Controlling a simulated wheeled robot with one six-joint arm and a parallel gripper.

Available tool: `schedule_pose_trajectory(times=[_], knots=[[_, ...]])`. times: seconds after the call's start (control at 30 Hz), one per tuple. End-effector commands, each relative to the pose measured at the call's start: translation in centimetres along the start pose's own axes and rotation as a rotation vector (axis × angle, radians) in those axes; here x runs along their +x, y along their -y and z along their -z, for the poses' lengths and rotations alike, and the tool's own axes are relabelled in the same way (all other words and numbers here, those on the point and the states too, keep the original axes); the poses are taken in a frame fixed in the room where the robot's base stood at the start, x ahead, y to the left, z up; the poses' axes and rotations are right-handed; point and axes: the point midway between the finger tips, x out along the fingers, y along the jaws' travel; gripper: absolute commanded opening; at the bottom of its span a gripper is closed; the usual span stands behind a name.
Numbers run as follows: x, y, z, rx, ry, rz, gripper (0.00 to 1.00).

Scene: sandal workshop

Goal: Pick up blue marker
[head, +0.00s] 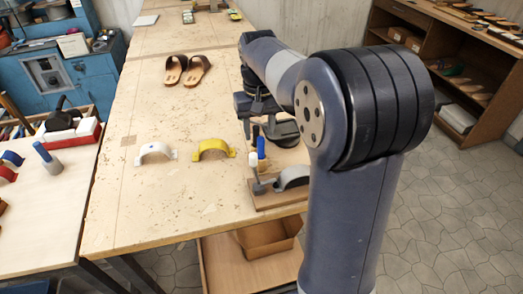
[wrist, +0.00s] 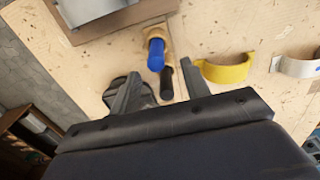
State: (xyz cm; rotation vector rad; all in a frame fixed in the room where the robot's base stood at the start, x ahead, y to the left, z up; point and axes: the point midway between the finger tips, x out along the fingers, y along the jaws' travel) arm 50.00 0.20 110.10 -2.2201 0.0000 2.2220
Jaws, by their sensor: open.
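The blue marker (head: 261,147) stands roughly upright on the workbench, just left of my arm in the head view. In the wrist view the blue marker (wrist: 156,52) is close to the fingertips, toward the gap between them. A black marker-like stick (wrist: 167,82) lies beside it, between the fingers in that picture. My gripper (wrist: 159,68) is open, with nothing held between its fingers. In the head view my arm hides part of the gripper. I cannot tell the exact height between fingertips and marker.
A board with a grey strap (head: 267,198) is right by the marker. A yellow strap (head: 213,147) and a white strap (head: 155,150) stand to the left. Brown sandals (head: 187,69) lie farther back. The bench's left middle is clear.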

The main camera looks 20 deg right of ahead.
Motion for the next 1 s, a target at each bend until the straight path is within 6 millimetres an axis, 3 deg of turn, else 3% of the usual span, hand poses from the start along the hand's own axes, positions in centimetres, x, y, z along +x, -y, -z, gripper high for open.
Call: schedule_pose_trajectory(times=[0.17,0.5,0.77,1.0], knots=[[1.1,-0.1,-0.3,0.000,0.001,0.000,0.44],[5.3,-0.2,-1.0,0.000,0.002,0.000,0.44],[5.7,-0.2,-1.0,0.000,-0.001,0.000,0.44],[5.7,-0.2,-1.0,0.000,-0.001,0.000,0.26]])
